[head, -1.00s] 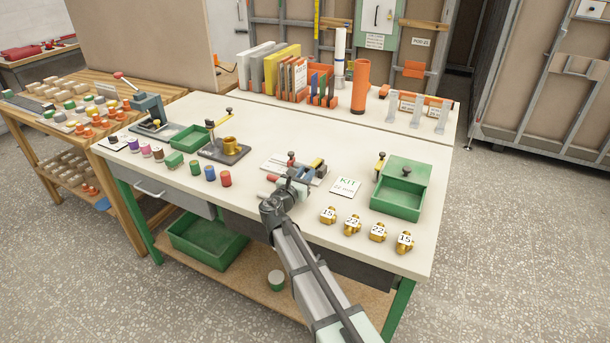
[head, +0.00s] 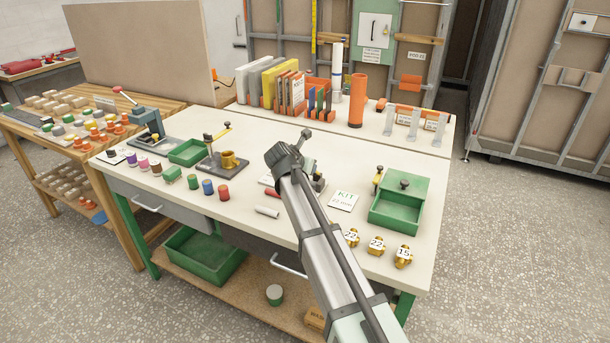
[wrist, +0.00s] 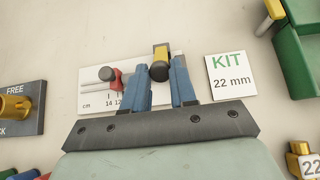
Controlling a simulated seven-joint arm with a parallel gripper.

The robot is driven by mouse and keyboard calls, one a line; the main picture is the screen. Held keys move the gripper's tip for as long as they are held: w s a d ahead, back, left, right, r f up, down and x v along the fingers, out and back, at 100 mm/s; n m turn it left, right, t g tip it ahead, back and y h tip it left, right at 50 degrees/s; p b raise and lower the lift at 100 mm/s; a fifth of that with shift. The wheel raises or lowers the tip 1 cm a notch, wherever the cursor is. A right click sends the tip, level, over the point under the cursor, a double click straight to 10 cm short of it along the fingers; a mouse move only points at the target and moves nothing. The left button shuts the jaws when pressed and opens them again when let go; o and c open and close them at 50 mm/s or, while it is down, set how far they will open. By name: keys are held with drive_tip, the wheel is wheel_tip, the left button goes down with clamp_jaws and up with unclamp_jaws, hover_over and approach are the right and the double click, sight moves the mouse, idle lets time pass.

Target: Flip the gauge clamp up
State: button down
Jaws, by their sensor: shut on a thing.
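The gauge (wrist: 92,88) is a pale plate with a cm scale, seen in the wrist view beyond my fingers. A red piece with a dark knob (wrist: 107,74) sits on it left of my fingers. The gauge clamp (wrist: 160,50) shows a yellow piece with a dark round knob near its lower end. My gripper (wrist: 161,76) has its blue fingers on either side of this knob and is shut on it. The lower part of the clamp is hidden. In the head view my wrist covers my fingers and most of the gauge.
A KIT 22 mm card (head: 342,201) lies right of the gauge, with a green box (head: 395,215) beyond it. Brass numbered fittings (head: 376,245) stand near the front edge. A brass cup fixture (head: 228,160) and coloured cylinders (head: 208,187) are to the left.

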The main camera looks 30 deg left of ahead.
drive_tip(key=w+r+g, duration=0.2)
drive_tip(key=shift+w+a+g, duration=0.15)
drive_tip(key=shift+w+g, duration=0.2)
drive_tip(key=shift+g, duration=0.05)
drive_tip(key=shift+w+r+g, duration=0.25)
drive_tip(key=shift+w+g, duration=0.25)
drive_tip(key=shift+g, duration=0.05)
drive_tip(key=shift+w+r+g, duration=0.25)
drive_tip(key=shift+w+g, duration=0.2)
drive_tip(key=shift+g, duration=0.1)
drive_tip(key=shift+w+r, duration=0.2)
drive_tip(key=shift+w, duration=0.8)
drive_tip(key=shift+w+r, duration=0.2)
drive_tip(key=shift+w, duration=0.95)
drive_tip(key=c, duration=1.2)
unclamp_jaws()
drive_tip(key=shift+d, duration=0.2)
drive_tip(key=shift+o, duration=1.4)
drive_tip(key=shift+f, duration=0.1)
drive_tip(key=shift+s, duration=0.2)
drive_tip(key=v, duration=1.3)
drive_tip(key=shift+s+r, duration=0.2)
drive_tip(key=shift+r, duration=0.15)
